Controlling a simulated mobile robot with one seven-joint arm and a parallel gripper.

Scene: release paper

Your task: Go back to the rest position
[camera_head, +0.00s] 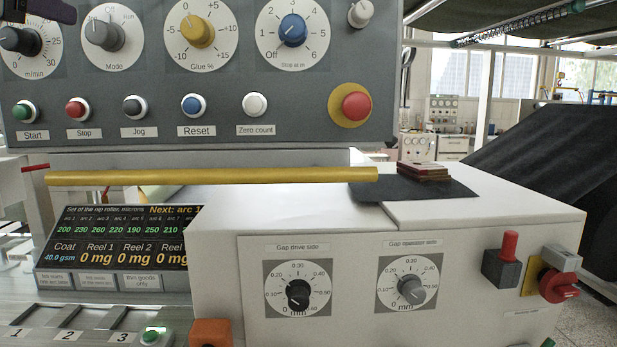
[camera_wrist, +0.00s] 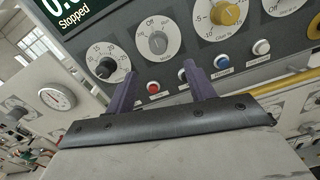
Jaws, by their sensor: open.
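My gripper (camera_wrist: 160,70) shows in the wrist view with its two purple fingers apart and nothing between them. The fingers point toward the grey control panel (camera_wrist: 245,85), near the speed dial (camera_wrist: 106,67) and the mode dial (camera_wrist: 158,42). Whether the fingertips touch the panel cannot be told. In the head view only a dark piece, probably part of my gripper, shows at the top left corner, by the m/min dial (camera_head: 18,40). The rest of my arm is out of the head view.
The panel (camera_head: 300,95) carries a row of buttons and a red stop button (camera_head: 356,106). A yellow bar (camera_head: 210,177) runs in front below it. A white housing (camera_head: 345,222) with two gap dials juts forward, with a red lever (camera_head: 509,245) at its right.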

